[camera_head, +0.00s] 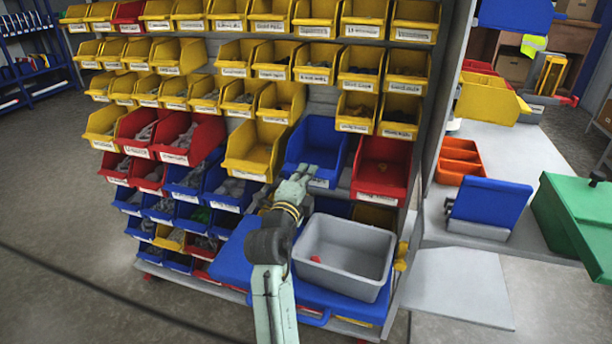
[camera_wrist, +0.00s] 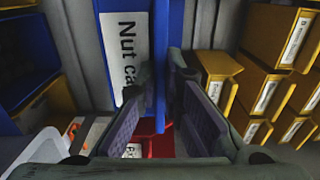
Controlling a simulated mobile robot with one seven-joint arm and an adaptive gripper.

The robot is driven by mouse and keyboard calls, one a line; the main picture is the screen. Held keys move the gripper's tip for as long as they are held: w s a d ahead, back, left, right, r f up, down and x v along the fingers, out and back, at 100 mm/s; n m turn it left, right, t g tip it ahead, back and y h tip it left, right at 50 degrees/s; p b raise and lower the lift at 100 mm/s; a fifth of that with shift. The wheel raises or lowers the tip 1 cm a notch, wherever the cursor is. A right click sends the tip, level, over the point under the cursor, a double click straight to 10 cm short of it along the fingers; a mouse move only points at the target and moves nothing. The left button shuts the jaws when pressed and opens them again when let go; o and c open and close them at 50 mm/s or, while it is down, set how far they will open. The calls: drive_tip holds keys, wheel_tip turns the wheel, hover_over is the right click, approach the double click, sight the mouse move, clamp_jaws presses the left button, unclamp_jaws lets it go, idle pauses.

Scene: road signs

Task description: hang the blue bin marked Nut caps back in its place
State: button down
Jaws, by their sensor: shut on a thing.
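The large blue bin (camera_head: 318,142) is at the rack's lower right, between a yellow bin and a red bin. In the wrist view its white label (camera_wrist: 124,48) reads "Nut ca", the rest cut off by a finger. My gripper (camera_head: 298,177) is at the bin's front lip. In the wrist view its two fingers (camera_wrist: 160,112) are closed on the blue front edge (camera_wrist: 161,62). The bin looks roughly level and faces outward. Its back is hidden, so I cannot tell whether it hangs on the rack.
A yellow bin (camera_head: 254,150) is close on the left and a red bin (camera_head: 382,168) close on the right. A grey tub (camera_head: 343,256) stands on a blue case below, beside my arm. Rows of yellow bins fill the rack above.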

drive_tip(key=shift+f+b, duration=0.5)
drive_tip(key=shift+b, duration=0.05)
idle(0.4)
drive_tip(key=c, duration=1.7)
unclamp_jaws()
drive_tip(key=shift+o, duration=0.2)
